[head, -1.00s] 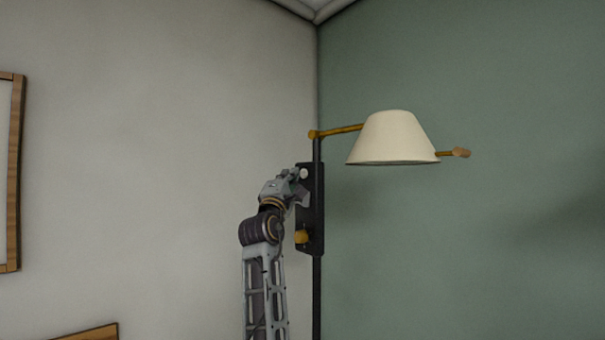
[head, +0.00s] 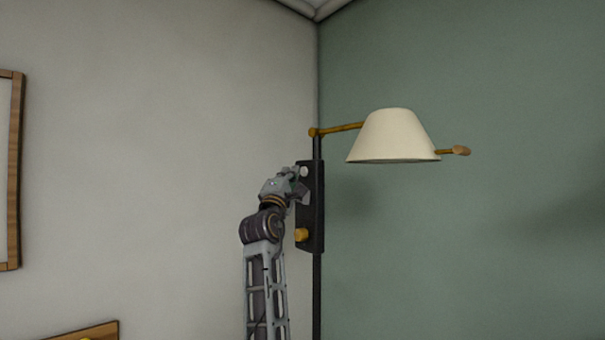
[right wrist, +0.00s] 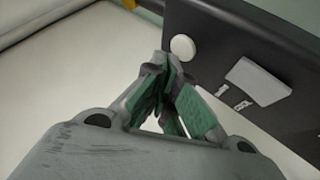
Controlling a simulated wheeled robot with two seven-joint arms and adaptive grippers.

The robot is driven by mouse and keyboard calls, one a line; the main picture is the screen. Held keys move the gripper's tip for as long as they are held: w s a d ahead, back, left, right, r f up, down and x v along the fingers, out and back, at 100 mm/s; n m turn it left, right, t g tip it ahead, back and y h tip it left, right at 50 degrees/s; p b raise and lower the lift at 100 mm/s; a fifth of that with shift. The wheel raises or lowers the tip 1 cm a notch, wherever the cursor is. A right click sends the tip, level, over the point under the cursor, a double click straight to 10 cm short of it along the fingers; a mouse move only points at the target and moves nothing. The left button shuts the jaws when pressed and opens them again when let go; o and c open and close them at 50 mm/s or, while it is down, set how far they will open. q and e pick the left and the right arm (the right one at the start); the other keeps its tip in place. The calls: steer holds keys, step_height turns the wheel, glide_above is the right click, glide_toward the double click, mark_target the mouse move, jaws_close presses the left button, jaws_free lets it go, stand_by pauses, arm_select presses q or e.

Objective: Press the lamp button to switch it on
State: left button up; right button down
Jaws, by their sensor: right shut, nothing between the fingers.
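The lamp has a cream shade (head: 393,136) on a brass arm, held by a dark upright pole. A black plate (head: 316,208) on the pole carries a round white button (head: 304,171) near its top and a brass knob (head: 301,235) near its bottom. In the right wrist view the white button (right wrist: 182,47) and a light rectangular switch (right wrist: 258,81) show on the black plate (right wrist: 235,40). My right gripper (head: 297,172) is shut and empty, its fingertips (right wrist: 160,62) close beside the button. Contact cannot be told. My left gripper is out of view.
A pale wall is on the left and a green wall on the right, meeting at a corner behind the lamp. A wood-framed panel (head: 14,170) hangs at far left. Another wooden edge (head: 95,332) shows at lower left. Space left of my arm looks clear.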

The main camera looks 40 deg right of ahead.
steer(key=shift+d+p, duration=0.35)
steer(key=shift+d, duration=0.2)
stand_by(1.3)
steer(key=shift+a, duration=0.55)
steer(key=shift+a, duration=0.1)
steer(key=shift+s+a+b, duration=0.15)
steer(key=shift+a+b, duration=0.2)
steer(key=shift+a, duration=1.1)
steer(key=shift+s+a+b, duration=0.1)
steer(key=shift+a+b, duration=0.2)
steer(key=shift+a, duration=1.15)
steer(key=shift+w+f, duration=0.1)
